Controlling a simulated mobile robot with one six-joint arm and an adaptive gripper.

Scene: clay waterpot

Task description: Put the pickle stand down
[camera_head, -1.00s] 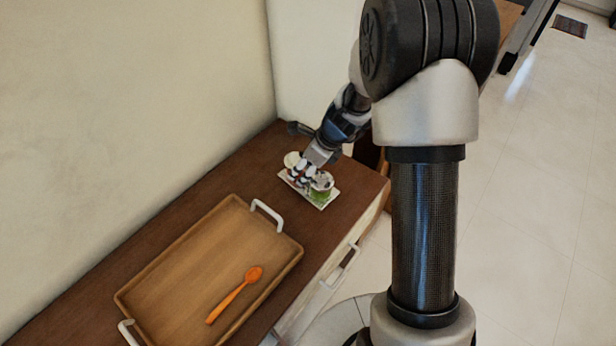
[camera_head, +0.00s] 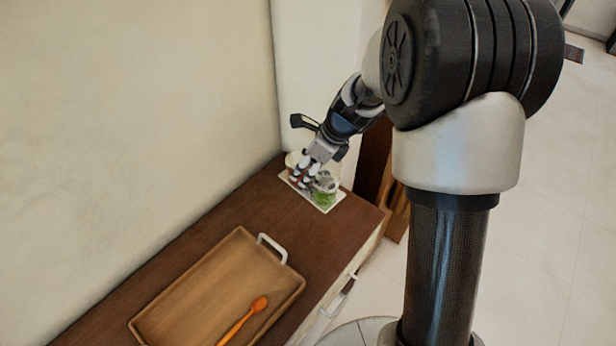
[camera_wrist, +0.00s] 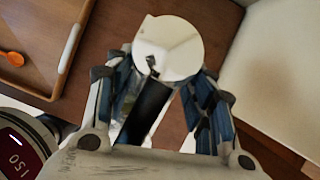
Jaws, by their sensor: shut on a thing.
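The pickle stand (camera_head: 325,207) is a pale rectangular base with small jars, one with green contents. It is at the far end of the brown cabinet top in the head view. My gripper (camera_head: 303,172) is shut on its upper middle from above. In the wrist view, my gripper (camera_wrist: 152,95) has its fingers on both sides of a dark upright part, with a round white top (camera_wrist: 168,47) of the stand beyond them. Whether the base touches the cabinet or is just above it, I cannot tell. The fingers hide part of the jars.
A wooden tray (camera_head: 205,290) with white handles lies on the cabinet top (camera_head: 250,210), nearer than the stand. An orange spoon (camera_head: 259,304) lies in it. A pale wall (camera_head: 130,110) runs along the left. Bare wood separates the tray and the stand.

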